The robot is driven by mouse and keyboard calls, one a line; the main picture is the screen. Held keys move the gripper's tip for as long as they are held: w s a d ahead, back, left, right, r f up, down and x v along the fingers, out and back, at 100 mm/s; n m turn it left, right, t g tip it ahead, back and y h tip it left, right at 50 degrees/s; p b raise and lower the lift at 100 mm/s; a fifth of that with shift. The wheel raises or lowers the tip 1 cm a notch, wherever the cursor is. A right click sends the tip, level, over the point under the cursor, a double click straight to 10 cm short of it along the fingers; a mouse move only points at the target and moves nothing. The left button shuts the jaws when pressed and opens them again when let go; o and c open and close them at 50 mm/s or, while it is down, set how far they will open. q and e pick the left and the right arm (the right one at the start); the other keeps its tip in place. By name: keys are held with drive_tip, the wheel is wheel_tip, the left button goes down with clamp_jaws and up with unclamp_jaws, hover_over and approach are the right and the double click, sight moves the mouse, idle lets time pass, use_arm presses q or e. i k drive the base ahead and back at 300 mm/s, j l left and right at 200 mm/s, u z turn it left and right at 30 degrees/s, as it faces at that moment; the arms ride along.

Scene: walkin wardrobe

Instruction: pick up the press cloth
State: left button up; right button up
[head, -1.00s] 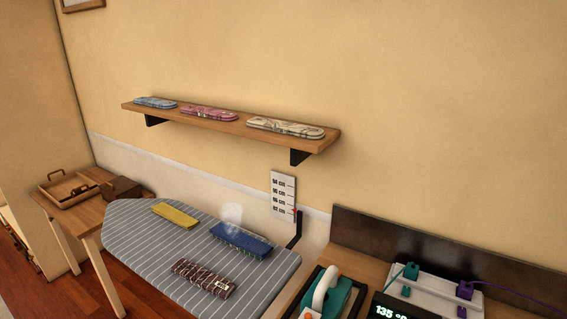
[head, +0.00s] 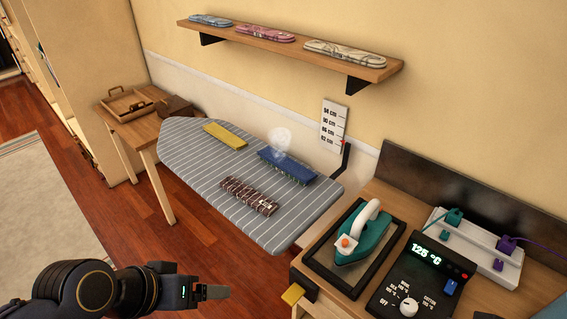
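A striped grey ironing board (head: 190,160) carries three folded cloths: a yellow one (head: 225,136), a blue one (head: 287,166) with a white puff of steam (head: 280,140) over it, and a brown patterned one (head: 248,196). A small yellow piece (head: 293,294) is at the front edge of the table on the right. I cannot tell which of these is the press cloth. My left gripper (head: 217,292) is low at the front, over the floor, apart from the board and the cloths. Its finger gap cannot be made out. My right gripper is not in view.
A teal iron (head: 368,241) rests in a black-rimmed tray beside a control box (head: 422,279) reading about 125 °C. A power strip (head: 480,250) stands behind. A wall shelf (head: 290,44) hangs above the board. A side table (head: 130,122) holds a wooden tray and box.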

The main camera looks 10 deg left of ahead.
sight(299, 172)
drive_tip(key=z, duration=1.4)
drive_tip(key=j+z, duration=0.1)
drive_tip(key=j, duration=0.4)
drive_tip(key=k+j, duration=0.15)
drive_tip(key=j, duration=0.35)
drive_tip(key=j+z, duration=0.15)
drive_tip(key=j, duration=0.4)
drive_tip(key=k, duration=0.05)
